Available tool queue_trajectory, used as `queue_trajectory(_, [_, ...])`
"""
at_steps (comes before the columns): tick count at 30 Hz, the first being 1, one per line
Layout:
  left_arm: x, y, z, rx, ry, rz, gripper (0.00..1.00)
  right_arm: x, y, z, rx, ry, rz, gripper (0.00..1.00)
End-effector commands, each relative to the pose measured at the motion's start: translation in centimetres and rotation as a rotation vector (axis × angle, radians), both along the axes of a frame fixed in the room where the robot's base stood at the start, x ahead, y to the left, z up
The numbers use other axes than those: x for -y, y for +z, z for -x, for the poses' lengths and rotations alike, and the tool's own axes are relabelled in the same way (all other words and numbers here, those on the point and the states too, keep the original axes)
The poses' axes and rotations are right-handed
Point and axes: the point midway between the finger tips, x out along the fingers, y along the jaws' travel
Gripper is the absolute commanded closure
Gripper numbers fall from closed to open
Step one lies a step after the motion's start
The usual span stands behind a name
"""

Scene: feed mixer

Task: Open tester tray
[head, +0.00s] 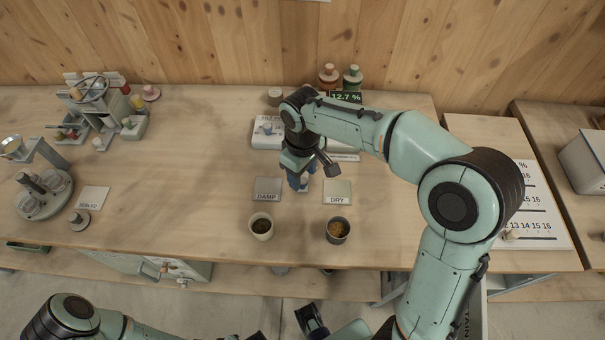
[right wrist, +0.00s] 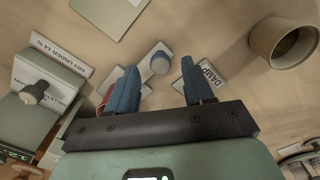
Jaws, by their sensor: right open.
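The tester (head: 268,132) is a pale box at the back of the bench, partly hidden behind my right arm. In the right wrist view it is the grey-green body (right wrist: 20,125) at the left, with a round knob on its plate. My right gripper (head: 298,182) points down in front of the tester, its blue fingers spread.
A DAMP card (head: 267,188) and a DRY card (head: 337,191) lie in front of the tester. A pale cup (head: 261,227) and a grey cup (head: 338,230) of feed stand near the front edge. The bench left of centre is mostly clear.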

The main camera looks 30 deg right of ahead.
Motion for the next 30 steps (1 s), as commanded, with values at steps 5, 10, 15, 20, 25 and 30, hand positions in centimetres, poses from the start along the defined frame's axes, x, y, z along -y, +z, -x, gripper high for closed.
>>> queue_trajectory(5, [0.0, 0.8, -0.3, 0.003, 0.0, 0.0, 0.57, 0.0, 4.1, -0.1, 0.007, -0.001, -0.002, 0.48])
queue_trajectory(10, [0.0, 1.5, -0.5, 0.007, 0.0, 0.0, 0.57, 0.0, 8.0, -0.1, 0.005, 0.0, -0.001, 0.48])
queue_trajectory(15, [0.0, 2.1, -0.8, 0.009, 0.0, 0.0, 0.57, -0.1, 10.7, -0.1, 0.004, 0.001, -0.002, 0.48])
queue_trajectory(20, [0.0, 2.3, -0.8, 0.01, 0.0, 0.0, 0.57, 0.0, 11.8, 0.0, 0.002, 0.0, -0.001, 0.48])
queue_trajectory(25, [0.0, 2.3, -0.8, 0.01, 0.0, 0.0, 0.57, 0.0, 12.0, 0.0, 0.001, 0.0, 0.0, 0.48])
queue_trajectory(30, [0.0, 2.3, -0.8, 0.01, 0.0, 0.0, 0.57, 0.0, 11.9, 0.0, 0.001, 0.0, 0.0, 0.48])
